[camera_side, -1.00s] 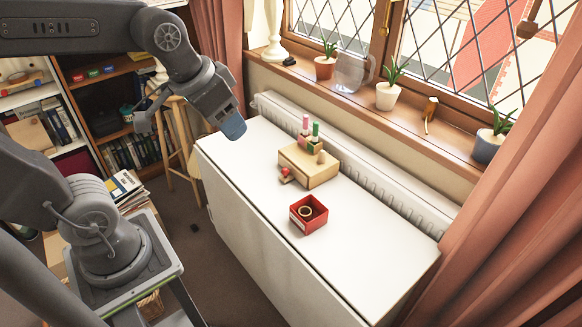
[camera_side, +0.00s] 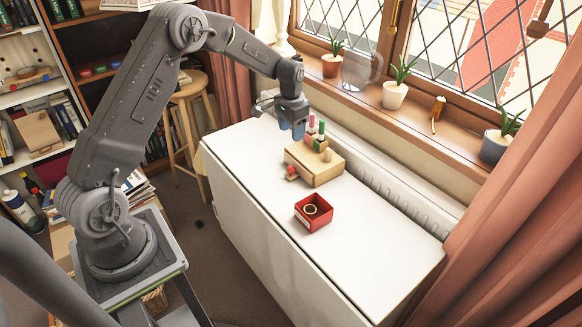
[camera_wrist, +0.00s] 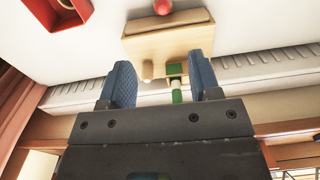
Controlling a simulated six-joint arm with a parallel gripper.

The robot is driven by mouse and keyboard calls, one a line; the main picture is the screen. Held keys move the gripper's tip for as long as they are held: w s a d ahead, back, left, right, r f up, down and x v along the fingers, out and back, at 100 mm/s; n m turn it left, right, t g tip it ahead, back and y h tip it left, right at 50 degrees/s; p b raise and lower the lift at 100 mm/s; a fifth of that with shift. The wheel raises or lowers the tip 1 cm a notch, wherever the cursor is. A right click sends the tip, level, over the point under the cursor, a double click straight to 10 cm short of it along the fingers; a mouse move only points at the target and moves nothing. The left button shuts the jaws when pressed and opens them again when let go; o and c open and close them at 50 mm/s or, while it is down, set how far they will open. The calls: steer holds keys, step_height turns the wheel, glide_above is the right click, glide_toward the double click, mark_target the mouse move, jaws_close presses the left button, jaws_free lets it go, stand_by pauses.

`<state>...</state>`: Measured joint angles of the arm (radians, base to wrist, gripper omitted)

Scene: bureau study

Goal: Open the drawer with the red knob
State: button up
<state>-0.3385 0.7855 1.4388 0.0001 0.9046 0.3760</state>
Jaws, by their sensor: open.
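A small light-wood box (camera_side: 316,168) stands on the white table, with a drawer front at its left side bearing a red knob (camera_side: 291,170). In the wrist view the red knob (camera_wrist: 162,7) is at the top edge, partly cut off, beyond the wooden box (camera_wrist: 165,46). The brown drawer front (camera_wrist: 170,22) seems to stand slightly out from the box; how far is unclear. My gripper (camera_side: 295,130) is above the back of the box, near the small bottles. Its blue fingers (camera_wrist: 160,70) are open, with nothing held between them.
A green-topped bottle (camera_side: 321,129) and others stand on or behind the box, below my gripper. An open red box (camera_side: 314,213) with a ring inside sits nearer the front. A radiator (camera_side: 385,190) and potted plants on the sill line the back. The right tabletop is clear.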

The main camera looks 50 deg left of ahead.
mark_target(291, 166)
steer(key=f, duration=1.5)
steer(key=shift+w+a, duration=0.15)
steer(key=shift+a, duration=0.1)
jaws_close()
